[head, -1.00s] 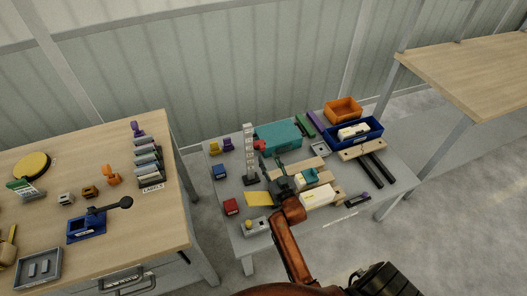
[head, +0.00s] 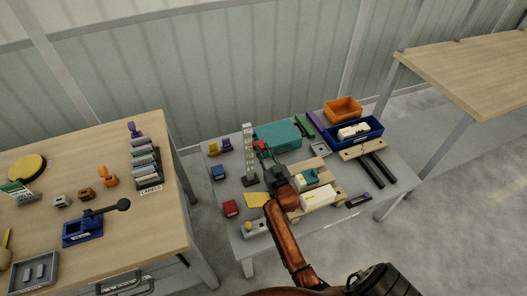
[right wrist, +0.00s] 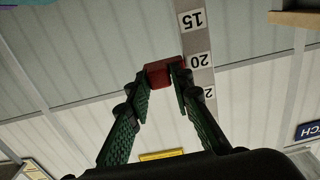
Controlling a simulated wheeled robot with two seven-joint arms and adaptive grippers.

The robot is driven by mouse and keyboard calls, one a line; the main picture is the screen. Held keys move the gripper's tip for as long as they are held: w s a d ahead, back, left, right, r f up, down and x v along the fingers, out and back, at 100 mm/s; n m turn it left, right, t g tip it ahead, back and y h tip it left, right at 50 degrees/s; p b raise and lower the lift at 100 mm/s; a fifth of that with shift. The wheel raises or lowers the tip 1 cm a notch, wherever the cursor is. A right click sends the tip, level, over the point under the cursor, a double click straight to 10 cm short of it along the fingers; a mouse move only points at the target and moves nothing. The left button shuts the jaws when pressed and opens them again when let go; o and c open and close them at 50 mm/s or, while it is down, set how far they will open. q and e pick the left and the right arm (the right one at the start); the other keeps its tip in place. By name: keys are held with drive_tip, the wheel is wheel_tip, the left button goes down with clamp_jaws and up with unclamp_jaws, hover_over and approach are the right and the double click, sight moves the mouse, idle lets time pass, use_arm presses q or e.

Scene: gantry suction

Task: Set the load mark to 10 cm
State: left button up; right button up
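The upright scale post (head: 249,150) stands on the small grey table, with white number labels up its face. The right wrist view shows the scale (right wrist: 196,45) close up, with labels 15 and 20 readable and another partly hidden. The red load mark (right wrist: 160,74) sits beside the scale near the 20 label; it is small in the head view (head: 260,144). My right gripper (right wrist: 160,85) is open, its green fingers apart, tips at the red mark. The right finger overlaps the mark's edge; contact is unclear. My left gripper is out of view.
Behind the post is a teal case (head: 280,135). A pallet with a cream box (head: 318,196) lies below and right of my right gripper.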

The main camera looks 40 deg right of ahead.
clamp_jaws()
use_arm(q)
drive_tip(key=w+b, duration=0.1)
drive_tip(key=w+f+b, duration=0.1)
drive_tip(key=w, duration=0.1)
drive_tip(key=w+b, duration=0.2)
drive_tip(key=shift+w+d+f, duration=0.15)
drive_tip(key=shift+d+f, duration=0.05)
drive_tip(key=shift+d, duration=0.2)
use_arm(e)
wheel_tip(320, 180, down, 10)
drive_tip(key=o, duration=0.5)
unclamp_jaws()
